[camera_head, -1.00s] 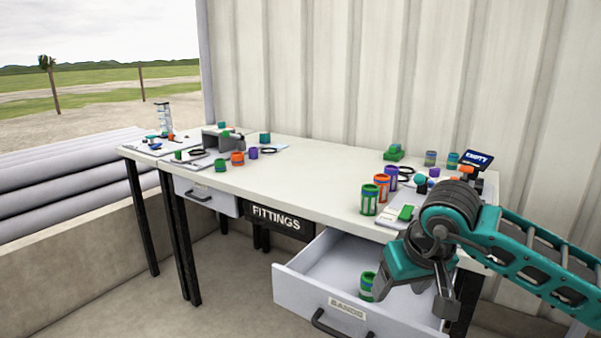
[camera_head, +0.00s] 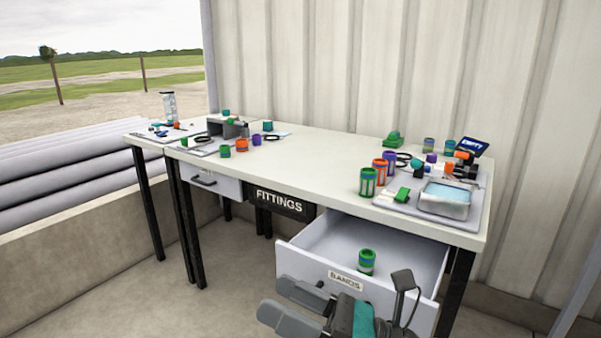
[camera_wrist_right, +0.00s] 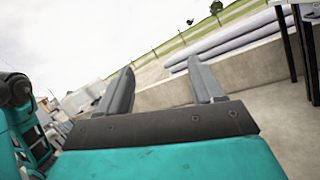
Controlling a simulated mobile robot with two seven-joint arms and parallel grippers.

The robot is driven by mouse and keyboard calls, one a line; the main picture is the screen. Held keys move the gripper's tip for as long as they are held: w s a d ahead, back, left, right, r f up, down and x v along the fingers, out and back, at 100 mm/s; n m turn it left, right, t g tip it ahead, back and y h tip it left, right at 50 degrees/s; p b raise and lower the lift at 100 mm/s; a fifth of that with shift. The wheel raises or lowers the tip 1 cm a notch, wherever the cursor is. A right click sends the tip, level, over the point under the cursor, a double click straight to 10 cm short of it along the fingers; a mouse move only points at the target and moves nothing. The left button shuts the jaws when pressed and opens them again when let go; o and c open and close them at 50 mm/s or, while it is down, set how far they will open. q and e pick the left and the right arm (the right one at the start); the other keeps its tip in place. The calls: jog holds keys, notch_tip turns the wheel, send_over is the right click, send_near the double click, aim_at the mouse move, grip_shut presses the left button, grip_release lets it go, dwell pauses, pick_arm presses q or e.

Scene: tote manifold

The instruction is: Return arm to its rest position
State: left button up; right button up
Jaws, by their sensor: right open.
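My right gripper (camera_head: 290,305) is low in front of the open drawer, at the bottom of the head view. Its two grey fingers are apart and point left. In the right wrist view the fingers (camera_wrist_right: 160,90) stand apart with nothing between them. The drawer labelled BANDS (camera_head: 328,270) is pulled out, and a green banded cylinder (camera_head: 366,262) stands inside it. My left gripper is not in view.
The white table (camera_head: 310,163) holds a metal tray (camera_head: 444,200), several banded cylinders (camera_head: 368,183) and an EMPTY sign (camera_head: 472,146). A FITTINGS sign (camera_head: 279,201) hangs at its front. The left drawer (camera_head: 210,186) looks slightly open. Floor at the left front is clear.

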jog(key=w+d+f+m+t+h, duration=0.2)
jog(key=d+f+m+t+h, duration=0.35)
jog(key=m, duration=0.75)
jog(key=w+d+f+m+t+h, duration=0.1)
jog(key=d+f+m+t+h, duration=0.4)
jog(key=m, duration=0.9)
jog(key=s+d+f+m+g+h, duration=0.3)
jog(key=s+f+m, duration=0.2)
jog(key=f+m, duration=0.3)
jog(key=s+d+f+m+g+h, duration=0.2)
jog(key=s+f+m+g+h, duration=0.15)
jog(key=f+m, duration=0.4)
pick_arm(q)
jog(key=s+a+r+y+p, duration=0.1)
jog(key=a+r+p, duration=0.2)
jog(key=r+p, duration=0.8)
jog(key=p, duration=0.5)
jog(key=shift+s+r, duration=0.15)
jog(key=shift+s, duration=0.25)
pick_arm(e)
jog(key=s+d+r+m+h, duration=0.1)
jog(key=s+d+r, duration=0.2)
jog(key=r, duration=0.7)
jog(key=shift+s+d+r, duration=0.15)
jog(key=shift+s+d, duration=0.05)
jog(key=shift+d, duration=0.05)
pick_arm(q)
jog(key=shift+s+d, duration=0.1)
